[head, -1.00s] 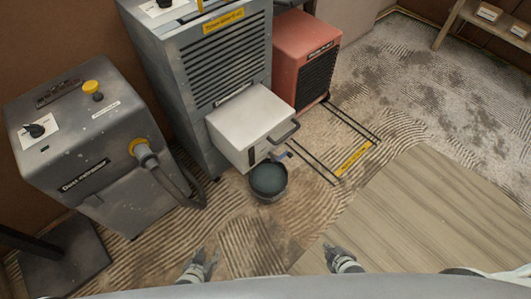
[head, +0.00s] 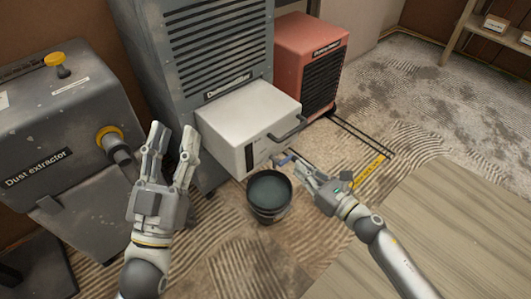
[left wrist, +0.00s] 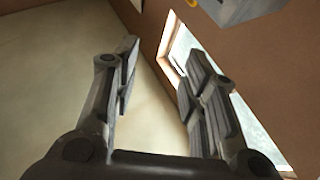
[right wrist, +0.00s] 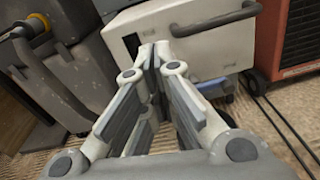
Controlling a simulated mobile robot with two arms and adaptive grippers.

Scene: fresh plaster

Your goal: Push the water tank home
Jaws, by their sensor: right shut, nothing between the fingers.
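The water tank (head: 248,122) is a white box that sticks well out of the front of the grey dehumidifier (head: 215,50). It has a dark handle (head: 288,130) and a dark window strip on its front; the handle also shows in the right wrist view (right wrist: 215,20). A small blue tap (head: 284,159) sits low at its front. My right gripper (head: 303,164) is shut and empty, close to the tap and the tank's lower front; I cannot tell whether it touches. My left gripper (head: 173,135) is open and empty, raised left of the tank.
A dark bucket of water (head: 269,194) stands on the floor below the tank's front. The grey dust extractor (head: 60,140) with its hose is at left. A red heater-like unit (head: 312,60) stands right of the tank. Wooden boards (head: 430,230) lie at right.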

